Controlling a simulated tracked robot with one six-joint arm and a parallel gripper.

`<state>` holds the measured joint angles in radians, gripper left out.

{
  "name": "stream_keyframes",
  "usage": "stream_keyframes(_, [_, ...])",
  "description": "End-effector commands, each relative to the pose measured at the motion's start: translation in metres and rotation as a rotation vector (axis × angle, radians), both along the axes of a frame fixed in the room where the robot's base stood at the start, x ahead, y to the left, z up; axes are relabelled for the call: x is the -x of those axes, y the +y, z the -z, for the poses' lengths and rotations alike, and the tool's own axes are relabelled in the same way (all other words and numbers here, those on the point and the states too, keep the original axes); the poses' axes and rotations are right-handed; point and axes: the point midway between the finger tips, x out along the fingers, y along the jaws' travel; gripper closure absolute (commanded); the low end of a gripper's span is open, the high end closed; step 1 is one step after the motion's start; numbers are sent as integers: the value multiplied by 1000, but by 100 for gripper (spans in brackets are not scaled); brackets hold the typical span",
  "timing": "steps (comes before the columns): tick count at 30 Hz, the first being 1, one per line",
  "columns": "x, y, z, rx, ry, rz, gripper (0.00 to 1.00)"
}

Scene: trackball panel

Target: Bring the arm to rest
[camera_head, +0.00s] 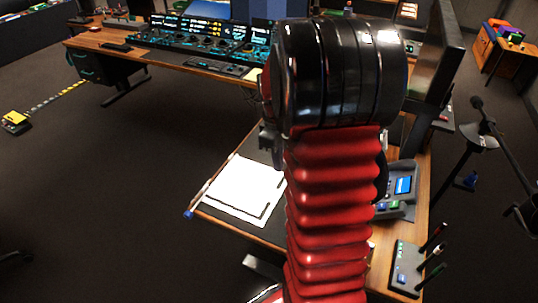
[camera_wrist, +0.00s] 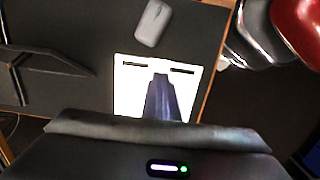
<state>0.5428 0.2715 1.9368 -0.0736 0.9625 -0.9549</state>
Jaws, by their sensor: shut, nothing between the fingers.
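My red ribbed arm with its black glossy joint fills the middle of the head view and stands in front of the desk. My gripper shows in the wrist view as dark fingers (camera_wrist: 163,97), shut and empty. In that view the fingers overlap the white paper sheet (camera_wrist: 130,95); their height above it cannot be told. The sheet also lies on the near desk (camera_head: 240,188) left of my arm. A grey console with a small blue screen (camera_head: 403,185) stands right of my arm, partly hidden by it.
A grey mouse (camera_wrist: 153,22) lies beside the sheet, and a black stand (camera_wrist: 35,55) is to its left. A pen holder (camera_head: 405,268) sits at the near right. A long desk with lit consoles (camera_head: 210,35) runs behind. Open dark floor (camera_head: 120,190) lies left.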

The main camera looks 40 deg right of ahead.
Motion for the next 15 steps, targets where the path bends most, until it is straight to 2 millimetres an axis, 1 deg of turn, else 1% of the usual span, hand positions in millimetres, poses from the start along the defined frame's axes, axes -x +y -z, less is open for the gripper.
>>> stream_keyframes(9, [0, 0, 0, 0, 0, 8, 100])
stream_keyframes(15, [-1, 1, 1, 5, -6, 105, 100])
